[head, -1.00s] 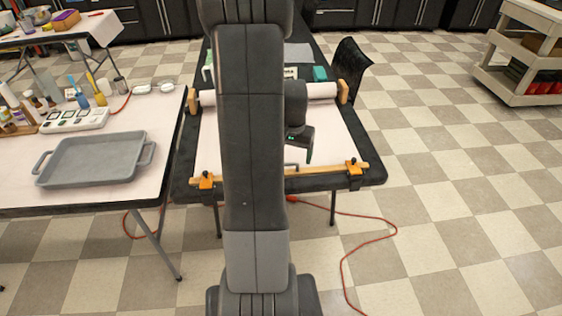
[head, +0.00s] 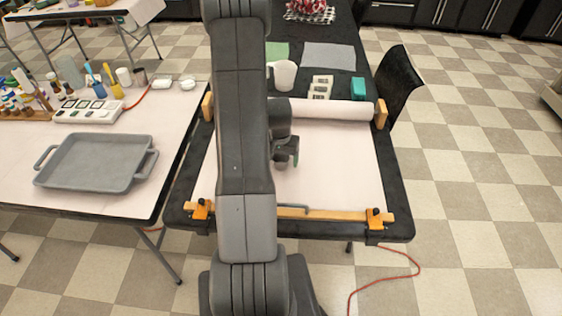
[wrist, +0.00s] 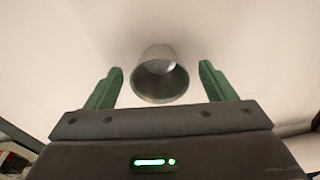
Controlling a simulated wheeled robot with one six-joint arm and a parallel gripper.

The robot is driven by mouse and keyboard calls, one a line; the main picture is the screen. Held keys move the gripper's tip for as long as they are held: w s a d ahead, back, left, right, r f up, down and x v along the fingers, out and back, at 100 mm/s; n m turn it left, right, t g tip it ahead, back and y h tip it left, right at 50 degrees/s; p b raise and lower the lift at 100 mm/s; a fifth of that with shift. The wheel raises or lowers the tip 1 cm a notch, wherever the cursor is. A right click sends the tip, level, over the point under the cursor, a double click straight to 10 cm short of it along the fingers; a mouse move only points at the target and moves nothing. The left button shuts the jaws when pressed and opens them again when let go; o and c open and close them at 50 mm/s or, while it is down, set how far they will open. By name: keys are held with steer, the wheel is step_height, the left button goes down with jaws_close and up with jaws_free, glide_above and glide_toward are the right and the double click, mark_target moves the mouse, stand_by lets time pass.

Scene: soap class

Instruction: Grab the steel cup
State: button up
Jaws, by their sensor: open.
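The steel cup (wrist: 160,77) shows in the wrist view on a pale surface, with its round mouth toward the camera. My gripper (wrist: 159,72) is open, with one green finger on each side of the cup and a visible gap on both sides. Nothing is held. In the head view my gripper (head: 291,156) is low over the pale paper (head: 335,155) of the middle table, partly behind my arm. I cannot make out the cup there; my arm seems to hide it.
A paper roll (head: 325,112) crosses the middle table, with orange clamps (head: 375,217) at the front corners. A white cup (head: 285,74) and a teal block (head: 361,88) stand behind. A grey tray (head: 97,162) is on the left table. The paper's right side is clear.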

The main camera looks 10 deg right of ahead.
steer(key=shift+f, duration=0.3)
steer(key=c, duration=1.1)
steer(key=shift+o, duration=0.2)
